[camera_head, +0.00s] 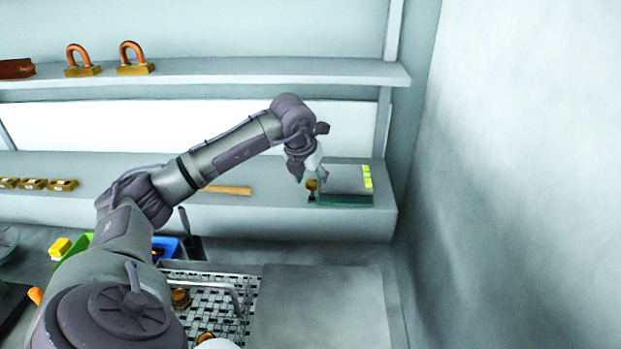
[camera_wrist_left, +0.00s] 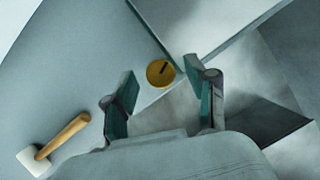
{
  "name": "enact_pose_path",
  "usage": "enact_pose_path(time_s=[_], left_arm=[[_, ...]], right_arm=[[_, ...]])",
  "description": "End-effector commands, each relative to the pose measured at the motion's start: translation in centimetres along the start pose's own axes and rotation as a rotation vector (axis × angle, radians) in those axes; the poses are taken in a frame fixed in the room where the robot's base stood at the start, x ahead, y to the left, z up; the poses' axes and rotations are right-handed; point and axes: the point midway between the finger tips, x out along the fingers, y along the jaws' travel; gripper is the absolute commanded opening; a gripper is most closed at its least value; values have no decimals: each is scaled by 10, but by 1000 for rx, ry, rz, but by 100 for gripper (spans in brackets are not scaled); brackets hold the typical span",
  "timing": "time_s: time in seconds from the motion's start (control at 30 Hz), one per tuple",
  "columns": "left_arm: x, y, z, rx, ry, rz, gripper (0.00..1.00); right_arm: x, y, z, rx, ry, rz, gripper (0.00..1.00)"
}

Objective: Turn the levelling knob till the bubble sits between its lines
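The levelling device (camera_head: 345,180) is a grey plate on a dark green base at the right end of the lower shelf. A yellow-green strip of vial (camera_head: 367,176) is along its right side; bubble and lines are too small to make out. The brass levelling knob (camera_head: 311,186) is at its left edge; in the left wrist view the knob (camera_wrist_left: 160,74) is a round yellow disc with a dark mark. My left gripper (camera_head: 297,172) is just above and left of the knob. Its fingers (camera_wrist_left: 163,98) are open and apart, with the knob beyond their tips, untouched.
A wooden-handled mallet (camera_wrist_left: 62,137) lies on the shelf left of the knob. Brass blocks (camera_head: 33,184) stand farther left. A wire basket (camera_head: 215,305) and a bare grey surface (camera_head: 320,305) are below. A wall (camera_head: 520,170) closes the right side.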

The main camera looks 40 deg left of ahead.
Motion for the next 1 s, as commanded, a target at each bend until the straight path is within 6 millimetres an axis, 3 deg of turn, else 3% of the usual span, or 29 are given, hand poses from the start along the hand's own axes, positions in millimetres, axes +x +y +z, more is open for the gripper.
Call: enact_pose_path(time_s=[0.27,0.7,1.0], left_arm=[[-10,0,1,0,-1,-1,57],[-97,0,1,0,-4,-1,57],[-120,0,0,0,-1,0,57]], right_arm=[[0,3,1,-1,-2,3,40],[0,1,1,0,-1,1,40],[0,1,1,0,-1,1,40]])
